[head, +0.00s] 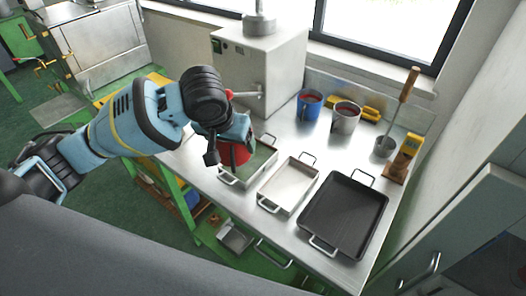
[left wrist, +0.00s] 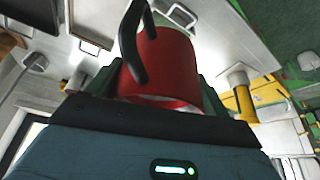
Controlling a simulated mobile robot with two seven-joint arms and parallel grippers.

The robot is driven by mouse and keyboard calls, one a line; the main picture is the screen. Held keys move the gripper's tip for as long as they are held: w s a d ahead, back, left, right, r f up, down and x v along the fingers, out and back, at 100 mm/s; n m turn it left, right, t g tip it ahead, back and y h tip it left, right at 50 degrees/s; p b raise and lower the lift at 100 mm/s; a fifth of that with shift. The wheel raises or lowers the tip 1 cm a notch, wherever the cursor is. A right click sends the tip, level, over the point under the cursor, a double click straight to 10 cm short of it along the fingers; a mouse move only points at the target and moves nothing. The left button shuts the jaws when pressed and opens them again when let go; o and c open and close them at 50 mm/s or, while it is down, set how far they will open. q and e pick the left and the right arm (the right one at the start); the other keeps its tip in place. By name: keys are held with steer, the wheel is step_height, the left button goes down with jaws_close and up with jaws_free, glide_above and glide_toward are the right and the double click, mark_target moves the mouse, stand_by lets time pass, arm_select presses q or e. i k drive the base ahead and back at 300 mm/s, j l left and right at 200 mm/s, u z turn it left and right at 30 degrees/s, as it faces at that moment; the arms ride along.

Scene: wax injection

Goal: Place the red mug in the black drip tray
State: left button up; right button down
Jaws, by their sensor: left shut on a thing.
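The red mug (head: 238,154) is in my left gripper (head: 229,146), which is shut on it. In the head view the arm partly hides the mug, and it appears in front of the leftmost tray. In the left wrist view the red mug (left wrist: 168,62) sits between the fingers, with its dark handle toward the camera. The black drip tray (head: 345,213) lies on the metal table (head: 200,176) at the right front, empty, with a handle at each end. The held mug is to its left, apart from it. My right gripper is not in view.
A white tray (head: 289,187) and a greenish-floored tray (head: 262,160) stand left of the black tray. A grey machine (head: 262,75) stands at the back.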

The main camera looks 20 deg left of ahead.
mark_target(337, 218)
steer(key=k+l, duration=0.1)
steer(key=l, duration=0.3)
steer(key=k+l, duration=0.15)
steer(key=l, duration=0.25)
steer(key=k+l, duration=0.1)
steer(key=l, duration=0.35)
steer(key=i+l, duration=0.15)
steer(key=i, duration=0.3)
